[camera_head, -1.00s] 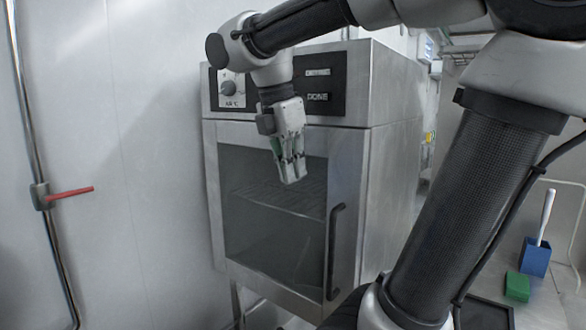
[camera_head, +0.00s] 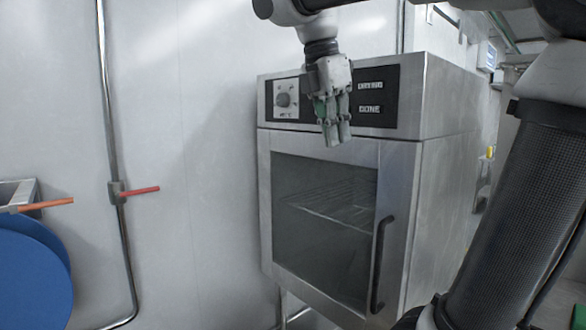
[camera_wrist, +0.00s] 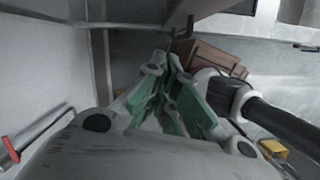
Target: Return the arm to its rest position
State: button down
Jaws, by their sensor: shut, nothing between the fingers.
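My gripper (camera_head: 332,138) hangs fingers down in front of the upper part of a steel drying oven in the head view. Its fingers are together with nothing between them. The wrist view shows the grey-and-green fingers (camera_wrist: 178,100) close up. The oven (camera_head: 395,165) has a dark glass door with a wire rack behind it, and the door looks shut. The gripper covers part of its control panel (camera_head: 375,92). I cannot tell the gap between gripper and oven.
A pipe (camera_head: 106,90) with a red lever (camera_head: 140,191) runs down the wall on the left. A blue round object (camera_head: 30,275) stands at the lower left edge. The wrist view shows a brown wooden box (camera_wrist: 215,62) and a yellow object (camera_wrist: 273,148).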

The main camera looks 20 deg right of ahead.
notch_tip(320, 180, down, 8)
jog(key=w+a+m+t+y, duration=0.2)
jog(key=w+m, duration=0.1)
jog(key=m, duration=0.6)
jog(key=s+d+f+m+t, duration=0.2)
jog(key=s+d+f+m, duration=0.2)
jog(key=s+f+m, duration=0.5)
notch_tip(320, 180, down, 4)
jog(key=shift+s+d+r+m+y, duration=0.2)
jog(key=shift+s+d+m+y, duration=0.2)
jog(key=shift+s, duration=0.7)
